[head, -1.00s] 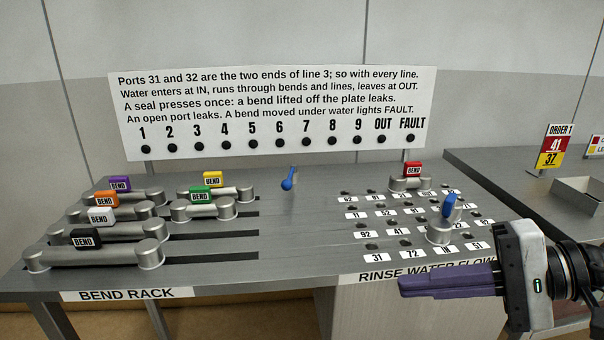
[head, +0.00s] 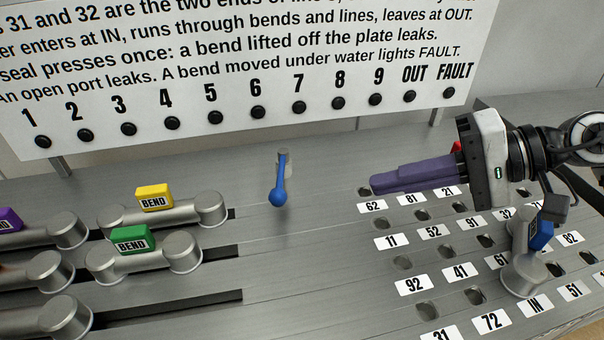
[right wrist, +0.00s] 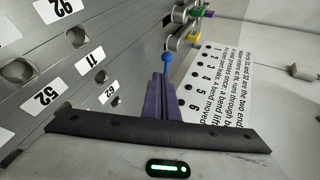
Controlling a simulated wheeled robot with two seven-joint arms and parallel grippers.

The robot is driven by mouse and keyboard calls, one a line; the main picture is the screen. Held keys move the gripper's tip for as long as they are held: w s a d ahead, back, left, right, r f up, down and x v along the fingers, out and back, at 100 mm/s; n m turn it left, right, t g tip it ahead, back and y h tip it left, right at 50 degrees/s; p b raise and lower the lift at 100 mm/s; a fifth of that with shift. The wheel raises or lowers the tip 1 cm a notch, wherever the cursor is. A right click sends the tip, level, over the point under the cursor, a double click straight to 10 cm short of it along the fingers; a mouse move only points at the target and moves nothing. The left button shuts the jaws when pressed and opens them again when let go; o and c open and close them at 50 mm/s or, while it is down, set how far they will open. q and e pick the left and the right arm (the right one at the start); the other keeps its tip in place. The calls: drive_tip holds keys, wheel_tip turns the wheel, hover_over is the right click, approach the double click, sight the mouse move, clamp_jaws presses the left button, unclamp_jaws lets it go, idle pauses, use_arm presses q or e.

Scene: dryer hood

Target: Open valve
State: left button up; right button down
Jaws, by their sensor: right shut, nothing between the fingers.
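The valve lever (head: 279,182) is a thin handle with a blue knob, standing on the metal table between the bend rack and the port plate. It also shows in the right wrist view (right wrist: 167,58), just past my fingertips. My right gripper (head: 374,183) has purple fingers pressed together with nothing between them. It points left over the back of the port plate, with its tips to the right of the lever and a visible gap between them in the head view. My left gripper is not in view.
A blue bend (head: 541,236) stands on the port plate by the IN label. A red bend (head: 456,147) is mostly hidden behind my gripper. Green (head: 130,238) and yellow (head: 155,197) bends sit in the rack at left. The sign (head: 240,60) with dark lamps stands behind.

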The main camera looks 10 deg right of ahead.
drive_tip(key=a, duration=0.1)
drive_tip(key=p, duration=0.5)
approach(281, 176)
drive_tip(key=s+a+f, duration=0.1)
drive_tip(key=a, duration=0.1)
drive_tip(key=s+a+f, duration=0.2)
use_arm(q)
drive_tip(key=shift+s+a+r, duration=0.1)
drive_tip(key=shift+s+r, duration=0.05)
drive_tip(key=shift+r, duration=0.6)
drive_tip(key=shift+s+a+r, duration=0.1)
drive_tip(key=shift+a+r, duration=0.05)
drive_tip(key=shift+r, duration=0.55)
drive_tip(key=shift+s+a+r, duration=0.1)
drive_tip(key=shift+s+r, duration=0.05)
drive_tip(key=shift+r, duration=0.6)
use_arm(e)
drive_tip(key=shift+w+a+f, duration=0.15)
drive_tip(key=shift+a+f, duration=0.05)
drive_tip(key=shift+a, duration=0.2)
